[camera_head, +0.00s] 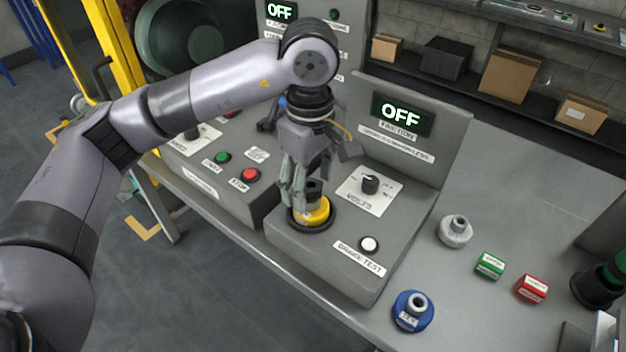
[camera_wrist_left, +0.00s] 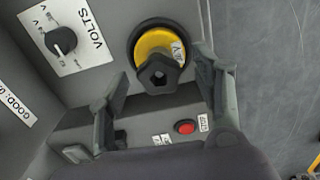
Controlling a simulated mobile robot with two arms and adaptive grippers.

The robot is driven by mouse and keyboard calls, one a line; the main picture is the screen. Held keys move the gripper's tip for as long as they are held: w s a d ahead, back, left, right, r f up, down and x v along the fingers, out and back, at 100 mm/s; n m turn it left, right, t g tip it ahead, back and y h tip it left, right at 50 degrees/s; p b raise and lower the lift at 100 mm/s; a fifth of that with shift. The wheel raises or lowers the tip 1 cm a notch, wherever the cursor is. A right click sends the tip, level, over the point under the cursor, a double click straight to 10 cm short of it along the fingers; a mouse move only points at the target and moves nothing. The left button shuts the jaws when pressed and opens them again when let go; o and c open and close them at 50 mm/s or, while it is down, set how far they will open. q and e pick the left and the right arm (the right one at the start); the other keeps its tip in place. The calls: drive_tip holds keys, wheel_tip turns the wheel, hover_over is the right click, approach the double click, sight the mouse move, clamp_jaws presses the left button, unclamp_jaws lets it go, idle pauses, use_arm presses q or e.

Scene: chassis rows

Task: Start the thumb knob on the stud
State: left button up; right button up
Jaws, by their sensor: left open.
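The black lobed thumb knob (camera_wrist_left: 158,74) sits over a yellow round part (camera_wrist_left: 160,42) in a dark ring on the grey console. In the head view the knob (camera_head: 313,187) stands above the yellow part (camera_head: 314,213), partly behind my gripper. My left gripper (camera_head: 300,195) points down at it. In the left wrist view its two fingers (camera_wrist_left: 162,70) are spread, one on each side of the knob, with visible gaps. I cannot make out the stud or whether the thread is engaged. My right gripper is not in view.
The console carries a VOLTS selector (camera_head: 370,183), a white button (camera_head: 369,244) and an upright panel reading OFF (camera_head: 402,115). A blue-based part (camera_head: 413,311), a grey part (camera_head: 455,231), a green block (camera_head: 490,265) and a red block (camera_head: 531,288) stand on the bench to the right.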

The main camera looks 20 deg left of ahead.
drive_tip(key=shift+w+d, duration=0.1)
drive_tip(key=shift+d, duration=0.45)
